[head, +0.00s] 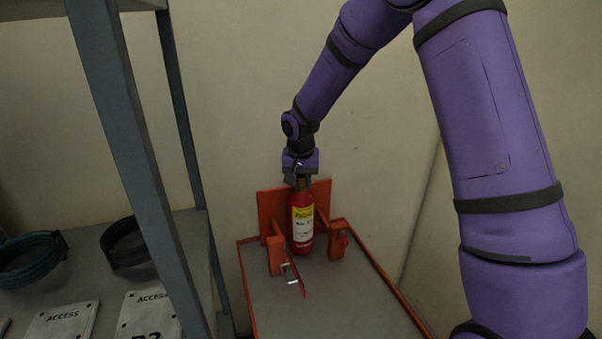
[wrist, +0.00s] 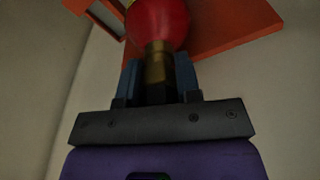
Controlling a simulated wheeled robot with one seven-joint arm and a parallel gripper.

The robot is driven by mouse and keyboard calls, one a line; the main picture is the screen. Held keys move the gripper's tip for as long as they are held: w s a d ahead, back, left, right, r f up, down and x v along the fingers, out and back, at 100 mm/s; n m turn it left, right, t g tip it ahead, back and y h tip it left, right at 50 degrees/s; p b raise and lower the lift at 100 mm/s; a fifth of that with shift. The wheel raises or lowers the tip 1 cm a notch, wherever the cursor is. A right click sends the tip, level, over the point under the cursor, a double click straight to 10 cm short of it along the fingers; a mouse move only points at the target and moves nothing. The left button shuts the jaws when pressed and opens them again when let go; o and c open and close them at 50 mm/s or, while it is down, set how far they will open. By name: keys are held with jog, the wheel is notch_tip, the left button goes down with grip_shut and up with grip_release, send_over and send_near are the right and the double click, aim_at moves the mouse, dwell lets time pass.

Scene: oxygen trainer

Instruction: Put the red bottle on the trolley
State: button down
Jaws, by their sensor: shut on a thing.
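The red bottle (head: 302,222) stands upright with a yellow and white label, between the two orange arms of a bracket (head: 265,210) at the back of the trolley (head: 335,300). My gripper (head: 300,180) is above it, pointing down, and is shut on the bottle's neck. In the wrist view, the gripper's fingers (wrist: 160,85) are on both sides of the brass neck, with the red bottle body (wrist: 160,22) beyond. The bottle's base appears at the trolley's grey top; whether it touches is hard to tell.
An open latch strap (head: 294,278) hangs forward from the bracket's left arm. A grey metal shelf with an upright post (head: 130,140) stands at the left, holding coiled hoses (head: 128,242) and white ACCESS cards (head: 150,312). A wall is close behind the trolley. The trolley's front top is clear.

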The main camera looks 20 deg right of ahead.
jog(key=c, duration=0.8)
grip_release()
notch_tip(320, 180, up, 12)
jog(key=s, duration=0.2)
jog(key=s+d+r, duration=0.2)
jog(key=s+r, duration=0.5)
jog(key=s+d+r+n+t, duration=0.1)
jog(key=s, duration=0.8)
jog(key=s+d+r+n+t, duration=0.1)
jog(key=s+d+r+n, duration=0.1)
jog(key=s, duration=0.8)
jog(key=s+d+r+n+t, duration=0.1)
jog(key=s+r, duration=0.1)
jog(key=s, duration=0.7)
jog(key=shift+s+d+r+t+y, duration=0.25)
jog(key=shift+s+d+t+y, duration=0.05)
jog(key=shift+s+d+y, duration=0.1)
